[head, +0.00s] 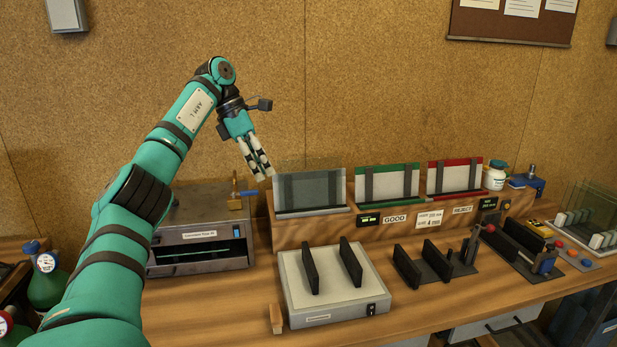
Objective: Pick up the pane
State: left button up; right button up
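A clear glass pane (311,187) stands upright in the left bay of a wooden rack (300,233) at the back of the bench, in front of two dark vertical strips. More clear panes (592,200) stand in a slotted rack at the far right. My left gripper (265,176) comes in from the upper left and points down, just left of the first pane's upper left edge. Its two fingers look slightly apart with nothing between them. Whether a fingertip touches the pane cannot be told. My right gripper is not in view.
A grey box (200,238) with an open slot stands left of the rack. A white device (335,300) with two black uprights sits in front. Black fixtures (436,262) stand to its right. Green-framed (387,183) and red-framed (455,178) bays adjoin the pane's bay.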

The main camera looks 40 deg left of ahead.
aim_at(305, 184)
jog(key=i+j, duration=0.3)
jog(key=j, duration=0.2)
jog(key=i+j, duration=0.65)
jog(key=j, duration=0.3)
